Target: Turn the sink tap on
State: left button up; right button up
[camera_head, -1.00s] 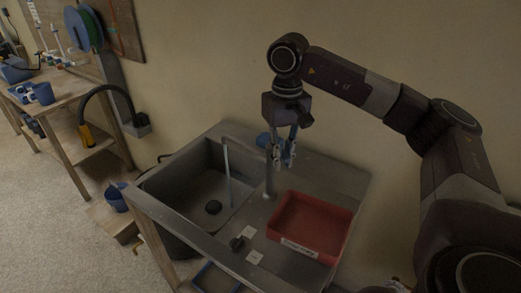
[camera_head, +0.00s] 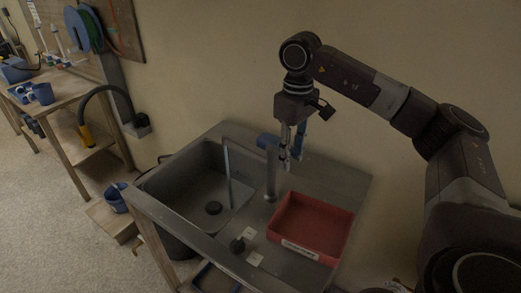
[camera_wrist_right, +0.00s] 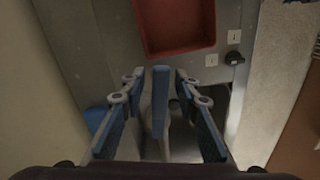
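The grey metal sink (camera_head: 180,199) has a thin grey tap (camera_head: 270,178) rising from its right side, with its spout arching left over the basin. I cannot tell whether the thin vertical line below the spout is pipe or water. A black knob (camera_head: 237,244) sits on the counter front between two white labels; it also shows in the right wrist view (camera_wrist_right: 234,58). My right gripper (camera_head: 291,158) hangs beside and partly behind the tap column, pointing down. In the wrist view its blue-padded fingers (camera_wrist_right: 160,100) are spread, with nothing clearly held. My left gripper is out of view.
A red tray (camera_head: 312,226) stands on the counter right of the tap, also in the wrist view (camera_wrist_right: 178,25). A wooden workbench (camera_head: 70,92) stands at left. The counter's back right is clear.

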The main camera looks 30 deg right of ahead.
notch_tip(320, 180, up, 12)
jog(key=p, duration=0.9)
jog(key=shift+p, duration=0.35)
jog(key=shift+s, duration=0.1)
